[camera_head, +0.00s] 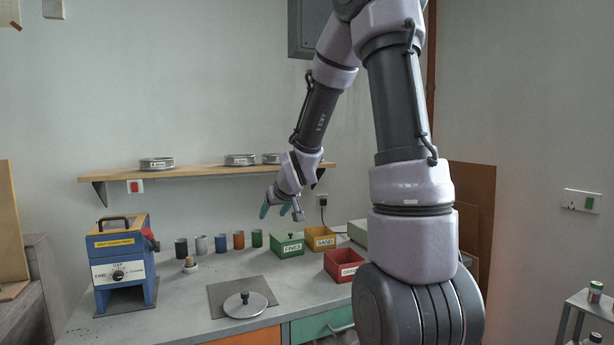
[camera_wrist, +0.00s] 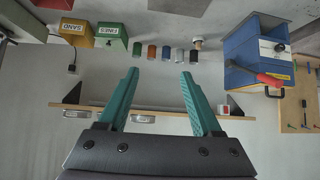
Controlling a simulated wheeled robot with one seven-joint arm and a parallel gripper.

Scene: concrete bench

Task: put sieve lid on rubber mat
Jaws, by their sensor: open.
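The sieve lid (camera_head: 245,305) is a flat round metal disc with a small dark knob on top. My gripper (camera_head: 281,209) is open and empty, high above the back of the bench, well apart from the lid. Its teal fingers (camera_wrist: 160,73) stand wide apart in the wrist view, with nothing between them. A dark patch at that view's top edge looks like the mat; the lid is not visible there.
A blue machine (camera_head: 123,262) stands at the bench's left. Several small cups (camera_head: 220,243) line the back. Green (camera_head: 287,246), yellow (camera_head: 320,239) and red (camera_head: 341,266) bins stand right. A wall shelf (camera_head: 205,171) holding sieves is behind my gripper. Bench around the mat is mostly clear.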

